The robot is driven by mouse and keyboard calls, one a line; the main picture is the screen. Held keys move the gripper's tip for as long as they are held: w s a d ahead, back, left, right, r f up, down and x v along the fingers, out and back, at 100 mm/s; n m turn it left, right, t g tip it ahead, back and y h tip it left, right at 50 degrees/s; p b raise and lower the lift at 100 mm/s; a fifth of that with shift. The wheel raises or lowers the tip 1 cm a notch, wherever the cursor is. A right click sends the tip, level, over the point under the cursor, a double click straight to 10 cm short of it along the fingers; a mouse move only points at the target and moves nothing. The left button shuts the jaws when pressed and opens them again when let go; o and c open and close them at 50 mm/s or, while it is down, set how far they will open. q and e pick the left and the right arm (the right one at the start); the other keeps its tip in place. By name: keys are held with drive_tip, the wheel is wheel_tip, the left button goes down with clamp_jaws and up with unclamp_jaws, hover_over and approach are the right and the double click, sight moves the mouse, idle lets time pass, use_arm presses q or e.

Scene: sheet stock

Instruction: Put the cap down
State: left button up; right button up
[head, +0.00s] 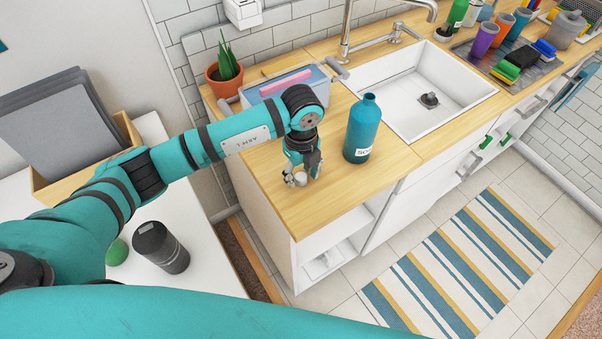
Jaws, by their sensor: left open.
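The small light-grey cap (300,179) is at the wooden counter's surface, right at the fingertips of my left gripper (303,172). The gripper points down and its fingers are open around or just beside the cap; I cannot tell whether a finger touches it. A teal bottle (361,130) with a white label stands upright on the counter, just right of the gripper, with no cap on its neck. My right gripper is not in view.
The wooden counter (292,217) is clear in front of the gripper. A white sink (408,98) lies behind the bottle. A bin with a pink item (286,82) and a potted plant (224,70) stand behind my left wrist. A dark canister (160,247) stands on the white table.

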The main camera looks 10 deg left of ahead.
sight(301, 177)
use_arm(q)
wheel_tip(301, 177, up, 11)
drive_tip(key=b, duration=0.2)
drive_tip(key=shift+r, duration=0.2)
drive_tip(key=shift+f, duration=0.1)
